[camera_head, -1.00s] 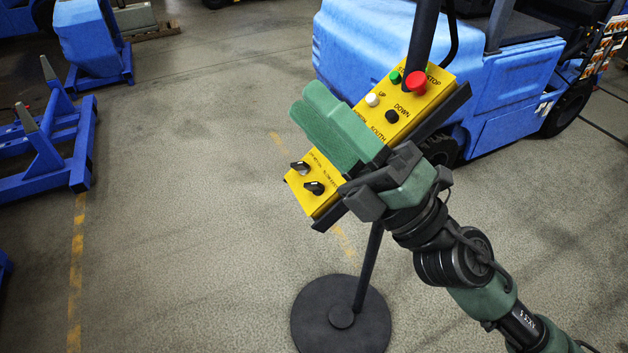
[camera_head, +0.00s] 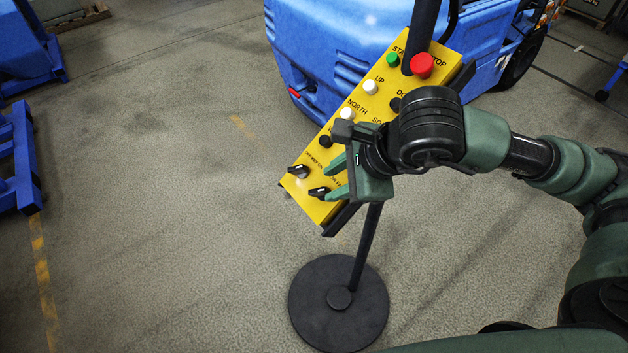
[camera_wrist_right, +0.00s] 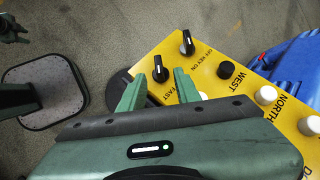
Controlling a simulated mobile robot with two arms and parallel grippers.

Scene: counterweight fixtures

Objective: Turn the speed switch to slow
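The yellow control panel (camera_head: 312,203) is tilted on a stand. The speed switch (camera_head: 318,193), a black knob with a pale pointer stripe, sits near its lower end. It also shows in the right wrist view (camera_wrist_right: 161,69), with the word FAST beside it. SLOW is not readable, and I cannot tell the setting. My right gripper (camera_head: 329,182) is open and empty. In the right wrist view its green fingertips (camera_wrist_right: 159,78) appear either side of the switch; the head view shows them just right of it. I cannot tell whether they touch.
A similar key knob (camera_head: 298,172) sits close by the speed switch. Push buttons run up the panel, with the red stop button (camera_head: 422,65) near the top. The stand's round base (camera_head: 305,305) is on the floor. A blue forklift (camera_head: 330,55) stands behind.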

